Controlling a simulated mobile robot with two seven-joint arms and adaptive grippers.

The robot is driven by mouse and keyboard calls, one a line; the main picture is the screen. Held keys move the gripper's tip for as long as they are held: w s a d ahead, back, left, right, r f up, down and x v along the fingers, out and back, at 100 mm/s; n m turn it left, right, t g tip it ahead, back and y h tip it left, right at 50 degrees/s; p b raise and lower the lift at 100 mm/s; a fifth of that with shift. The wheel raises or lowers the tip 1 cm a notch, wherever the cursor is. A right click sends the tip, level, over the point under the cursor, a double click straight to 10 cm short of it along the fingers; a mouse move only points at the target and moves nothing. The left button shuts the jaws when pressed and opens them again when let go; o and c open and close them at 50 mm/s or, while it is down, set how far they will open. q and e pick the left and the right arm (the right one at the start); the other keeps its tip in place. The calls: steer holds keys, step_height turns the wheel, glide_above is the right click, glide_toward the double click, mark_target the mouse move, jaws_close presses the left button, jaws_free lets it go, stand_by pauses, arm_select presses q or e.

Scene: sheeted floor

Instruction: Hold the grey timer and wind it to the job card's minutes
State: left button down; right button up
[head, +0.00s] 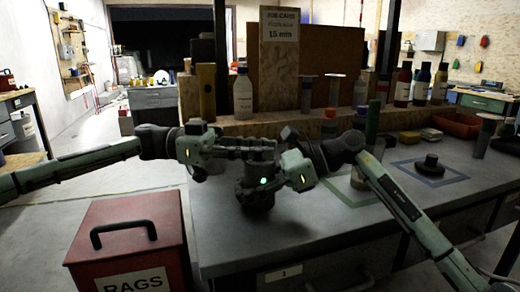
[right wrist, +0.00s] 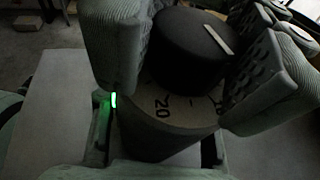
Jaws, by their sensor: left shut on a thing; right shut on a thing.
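The grey timer (head: 256,193) is held upright above the bench, a green light on or beside it. The right wrist view shows its dark knob (right wrist: 187,50) with a white pointer line and a pale dial (right wrist: 182,112) marked 20; the number by the pointer is hidden. My right gripper (right wrist: 190,70) is shut, its fingers on either side of the knob. My left gripper (head: 264,165) is shut on the timer's body; fingers overlap in the head view, so exact contact is unclear. The job card (head: 280,30) at the back reads 15 min.
A red rags bin (head: 128,215) stands at the front left. On the grey bench (head: 320,240), a dark round object (head: 430,163) sits in a marked square to the right. Bottles and tubes line the back ledge. The bench front is clear.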

arm_select(q)
steer(key=shift+m+g+y, duration=0.5)
steer(key=shift+m+g, duration=0.5)
steer(key=shift+g, duration=0.6)
steer(key=c, duration=1.2)
jaws_free()
steer(key=shift+a, duration=0.1)
steer(key=v, duration=1.1)
steer(key=shift+w+a, duration=0.25)
steer(key=shift+a, duration=0.1)
arm_select(e)
steer(key=o, duration=1.6)
